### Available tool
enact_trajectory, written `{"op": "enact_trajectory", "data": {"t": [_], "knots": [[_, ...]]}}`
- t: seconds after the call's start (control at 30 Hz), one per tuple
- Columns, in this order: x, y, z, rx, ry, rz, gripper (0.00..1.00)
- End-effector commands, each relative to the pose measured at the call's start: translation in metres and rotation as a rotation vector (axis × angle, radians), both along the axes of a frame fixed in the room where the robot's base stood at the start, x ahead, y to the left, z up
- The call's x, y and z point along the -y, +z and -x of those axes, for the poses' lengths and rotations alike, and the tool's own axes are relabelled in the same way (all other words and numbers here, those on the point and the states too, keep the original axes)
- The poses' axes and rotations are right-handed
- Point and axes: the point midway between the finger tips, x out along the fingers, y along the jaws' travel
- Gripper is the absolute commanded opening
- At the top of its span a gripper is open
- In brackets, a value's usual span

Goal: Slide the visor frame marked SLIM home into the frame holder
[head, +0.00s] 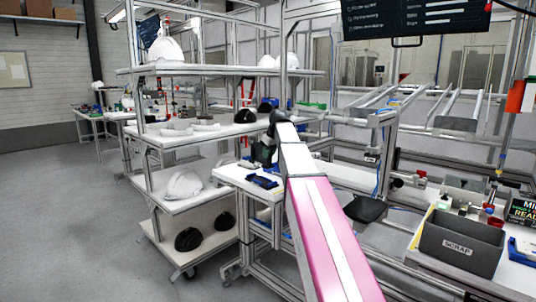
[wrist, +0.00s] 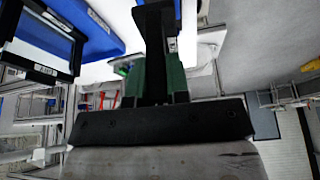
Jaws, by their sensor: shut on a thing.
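My gripper (wrist: 153,85) is in the middle of the wrist view, its green-padded fingers closed on a black part (wrist: 154,50). In the head view my gripper (head: 264,153) is a small dark shape at the end of my arm, above a white bench. A black open frame (wrist: 40,42) with small labels stands at the upper left of the wrist view, apart from the held part. I cannot tell whether it is the frame holder.
A blue object (wrist: 85,30) with a label lies beside the black frame. In the head view a dark blue item (head: 262,181) lies on the white bench (head: 232,176). A shelf rack (head: 158,207) with helmet shells stands left. A grey SCRAP bin (head: 455,243) stands right.

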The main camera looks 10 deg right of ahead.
Motion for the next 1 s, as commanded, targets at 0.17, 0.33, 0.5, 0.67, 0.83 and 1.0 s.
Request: {"op": "enact_trajectory", "data": {"t": [0.17,0.33,0.5,0.67,0.83,1.0], "knots": [[0.000,-0.006,0.000,0.000,0.000,0.000,0.00],[0.000,-0.017,0.000,0.000,0.000,0.000,0.00],[0.000,-0.031,0.001,0.000,0.000,0.000,0.00],[0.000,-0.044,0.000,0.000,0.000,0.000,0.00],[0.000,-0.054,0.000,0.000,0.000,0.000,0.00],[0.000,-0.058,0.000,0.000,0.000,0.000,0.00]]}}
